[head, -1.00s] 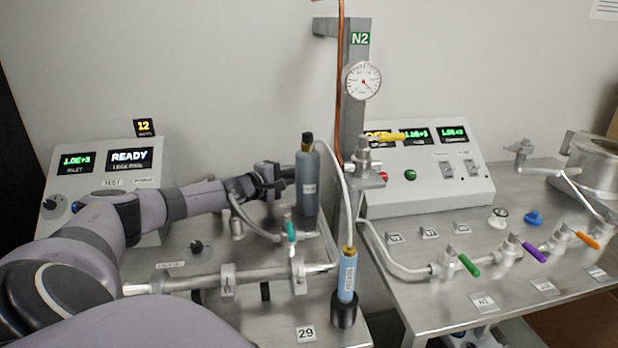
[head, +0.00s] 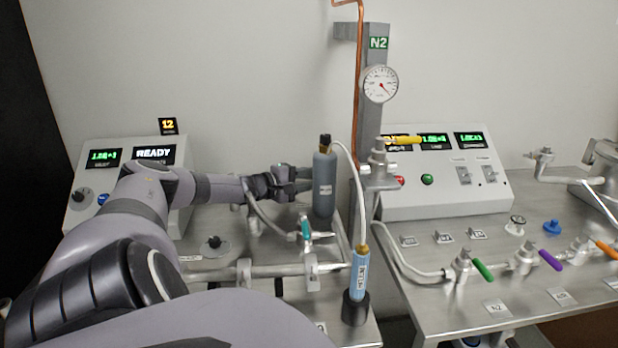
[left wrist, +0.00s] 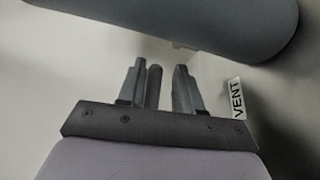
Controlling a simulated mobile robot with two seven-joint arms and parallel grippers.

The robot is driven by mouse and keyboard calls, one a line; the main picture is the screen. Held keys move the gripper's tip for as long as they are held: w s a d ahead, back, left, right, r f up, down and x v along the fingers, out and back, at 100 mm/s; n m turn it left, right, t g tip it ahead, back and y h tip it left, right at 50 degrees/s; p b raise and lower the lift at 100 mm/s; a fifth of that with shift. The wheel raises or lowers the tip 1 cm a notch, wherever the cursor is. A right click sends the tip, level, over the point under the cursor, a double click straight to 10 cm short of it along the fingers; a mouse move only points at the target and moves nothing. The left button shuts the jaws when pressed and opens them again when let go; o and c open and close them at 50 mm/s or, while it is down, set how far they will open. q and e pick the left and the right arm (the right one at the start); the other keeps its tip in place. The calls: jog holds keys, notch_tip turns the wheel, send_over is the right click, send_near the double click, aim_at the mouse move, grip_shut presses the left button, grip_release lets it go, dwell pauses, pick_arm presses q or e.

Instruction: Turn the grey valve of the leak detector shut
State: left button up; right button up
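My left gripper (head: 300,180) reaches across the left bench, just left of the dark grey bottle (head: 324,186). In the left wrist view its two fingers (left wrist: 160,88) stand apart. A slim dark grey bar, which looks like the grey valve handle (left wrist: 153,88), lies between them, nearer the left finger. A gap shows on its right; contact on its left cannot be told. A VENT label (left wrist: 237,99) is right of the fingers. In the head view my arm and hand hide the handle; a metal fitting (head: 252,218) shows below my wrist. My right gripper is not in view.
The leak detector panel (head: 127,165) reads READY at the left. A teal-handled valve (head: 305,228) and a light blue cylinder (head: 359,275) stand near the bottle. The right bench has green (head: 483,270), purple (head: 550,260) and orange (head: 606,249) handles.

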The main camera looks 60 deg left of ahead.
pick_arm(q)
jog(key=shift+a+r, duration=0.1)
jog(key=shift+r, duration=0.05)
jog(key=shift+s, duration=0.15)
jog(key=shift+s+r+p, duration=0.25)
jog(key=shift+s+p, duration=0.2)
jog(key=shift+s, duration=0.65)
jog(key=s+p, duration=0.1)
jog(key=s, duration=0.2)
jog(key=shift+s+d+r+p, duration=0.1)
jog(key=shift+d+r+p, duration=0.1)
jog(key=shift+d+p, duration=0.15)
jog(key=shift+s, duration=0.65)
jog(key=shift+o, duration=0.2)
